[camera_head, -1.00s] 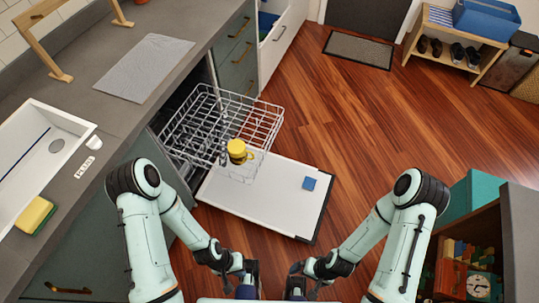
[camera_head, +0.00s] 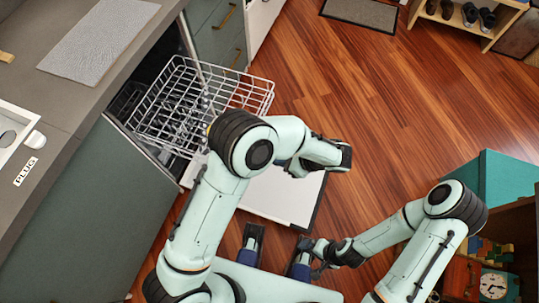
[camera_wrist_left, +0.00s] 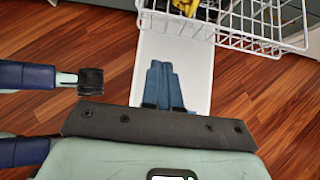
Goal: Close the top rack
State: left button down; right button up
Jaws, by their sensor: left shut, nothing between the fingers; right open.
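The white wire top rack (camera_head: 172,92) is pulled out of the dishwasher over its open door (camera_head: 283,203). In the left wrist view the rack (camera_wrist_left: 262,42) crosses the top, with something yellow (camera_wrist_left: 184,6) in it. My left gripper (camera_head: 283,163) is to the right of the rack in the head view, its fingers mostly hidden by my forearm. In the left wrist view its blue fingers (camera_wrist_left: 160,66) are together, empty, pointing toward the rack; no contact shows.
The counter (camera_head: 75,115) and cabinet front (camera_head: 90,190) run along the left. A teal box (camera_head: 500,180) and a shelf with a clock (camera_head: 493,284) stand at the right. The wooden floor (camera_head: 400,120) between is clear.

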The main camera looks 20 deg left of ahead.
pick_arm(q)
jog(key=a+r+x, duration=0.2)
jog(key=x, duration=1)
jog(key=shift+b, duration=0.45)
pick_arm(e)
jog(key=shift+w+f, duration=0.2)
jog(key=shift+f, duration=0.2)
